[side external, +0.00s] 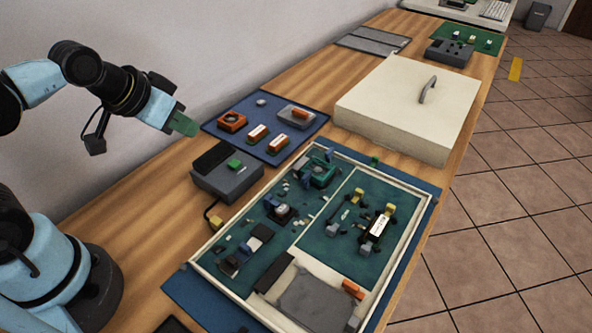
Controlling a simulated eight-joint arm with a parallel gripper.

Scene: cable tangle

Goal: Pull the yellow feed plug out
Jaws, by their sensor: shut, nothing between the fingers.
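My gripper (183,124) has green fingertips, shut and empty. It is in the air at the upper left, above the wooden bench and well apart from the yellow parts. Small yellow pieces sit at the right of the open white-rimmed case (345,153): one at the top end of a dark block with a white label (379,226), and another yellow piece (357,194) to its left. A small yellow piece (215,220) also lies by a black cable beside the grey box (228,178). I cannot tell which is the feed plug, or how it is seated.
A blue mat (318,125) with orange and white parts lies behind the grey box. A large cream lid (400,95) with a handle stands behind the case. Green boards and loose small parts crowd the case. Bare wood (140,200) shows below my gripper.

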